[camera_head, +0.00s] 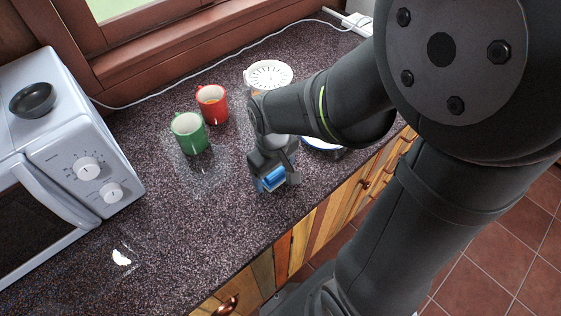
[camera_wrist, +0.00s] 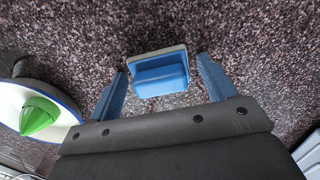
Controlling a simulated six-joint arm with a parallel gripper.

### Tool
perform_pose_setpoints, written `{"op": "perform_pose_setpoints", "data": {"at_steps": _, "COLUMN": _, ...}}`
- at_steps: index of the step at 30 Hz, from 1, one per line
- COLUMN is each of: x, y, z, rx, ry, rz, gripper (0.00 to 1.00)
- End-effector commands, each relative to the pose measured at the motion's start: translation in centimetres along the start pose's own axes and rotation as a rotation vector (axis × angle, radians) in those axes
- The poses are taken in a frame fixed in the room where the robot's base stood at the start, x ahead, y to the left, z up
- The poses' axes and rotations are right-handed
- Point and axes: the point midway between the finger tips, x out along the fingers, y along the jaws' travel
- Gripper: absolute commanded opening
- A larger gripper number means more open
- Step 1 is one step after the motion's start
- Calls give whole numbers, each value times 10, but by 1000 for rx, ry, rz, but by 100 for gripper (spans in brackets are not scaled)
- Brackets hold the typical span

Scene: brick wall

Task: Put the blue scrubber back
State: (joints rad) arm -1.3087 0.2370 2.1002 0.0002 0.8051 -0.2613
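The blue scrubber (camera_wrist: 160,78) is a small block with a pale grey edge along its far side. In the wrist view it lies over the speckled counter, between the two blue fingers of my gripper (camera_wrist: 161,68). The fingers are apart, with a visible gap on each side of the scrubber. In the head view my gripper (camera_head: 274,176) is low over the counter near its front edge. Blue shows there, but I cannot tell finger from scrubber.
A white dish with a blue rim (camera_wrist: 68,104) holds a green cone (camera_wrist: 39,116). A green mug (camera_head: 189,133), a red mug (camera_head: 212,104) and a white ribbed round item (camera_head: 269,76) stand behind my gripper. A white microwave (camera_head: 60,150) is at left. The front-left counter is mostly clear.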

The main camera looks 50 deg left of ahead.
Motion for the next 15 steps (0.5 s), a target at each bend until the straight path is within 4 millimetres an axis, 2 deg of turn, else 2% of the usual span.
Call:
{"op": "perform_pose_setpoints", "data": {"at_steps": 10, "x": -2, "y": 0, "z": 0, "rx": 0, "ry": 1, "rz": 0, "gripper": 81}}
{"op": "perform_pose_setpoints", "data": {"at_steps": 15, "x": -19, "y": 0, "z": -1, "rx": 0, "ry": 5, "rz": 1, "gripper": 81}}
